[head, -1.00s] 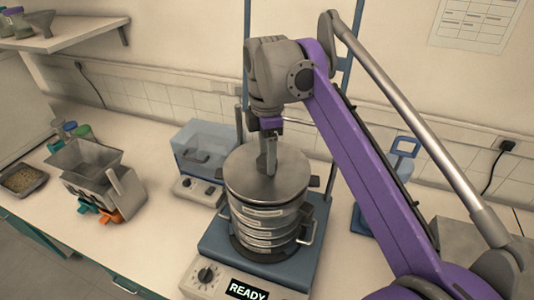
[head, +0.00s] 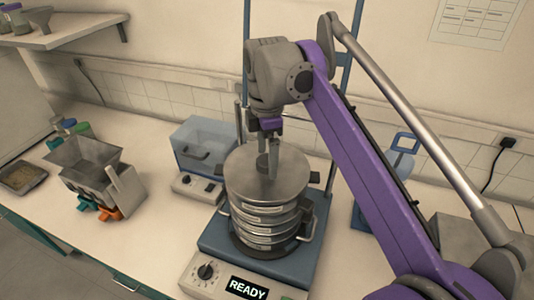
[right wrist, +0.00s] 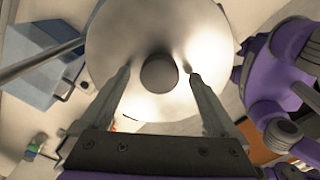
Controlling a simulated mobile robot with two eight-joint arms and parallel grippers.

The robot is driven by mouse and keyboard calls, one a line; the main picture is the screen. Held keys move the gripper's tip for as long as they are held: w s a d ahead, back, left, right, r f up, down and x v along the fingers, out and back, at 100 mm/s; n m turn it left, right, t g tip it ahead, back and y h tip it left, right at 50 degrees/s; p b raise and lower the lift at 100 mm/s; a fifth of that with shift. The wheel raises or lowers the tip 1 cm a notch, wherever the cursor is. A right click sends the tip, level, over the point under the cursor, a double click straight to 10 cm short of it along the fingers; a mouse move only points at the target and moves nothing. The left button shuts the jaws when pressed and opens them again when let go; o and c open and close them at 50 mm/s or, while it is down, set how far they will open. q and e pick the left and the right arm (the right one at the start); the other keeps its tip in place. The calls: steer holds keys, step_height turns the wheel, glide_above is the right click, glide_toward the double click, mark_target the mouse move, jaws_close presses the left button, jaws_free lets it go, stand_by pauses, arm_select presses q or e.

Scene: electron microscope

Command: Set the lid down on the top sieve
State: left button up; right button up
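The round grey metal lid (head: 243,180) sits level on top of the sieve stack (head: 264,222), with no clear gap visible at its rim. The lid also fills the top of the right wrist view (right wrist: 115,45), with its round knob (right wrist: 159,74) in the middle. My right gripper (head: 267,163) points down over the lid. It is open, with one finger on each side of the knob and space between finger and knob. My left gripper is not in view.
The stack stands on a blue shaker (head: 221,240) whose display reads READY. Upright rods rise behind it. Bench between is clear.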

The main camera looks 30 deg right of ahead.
step_height(320, 180, up, 11)
steer(key=p, duration=0.2)
stand_by(0.5)
steer(key=shift+f, duration=0.1)
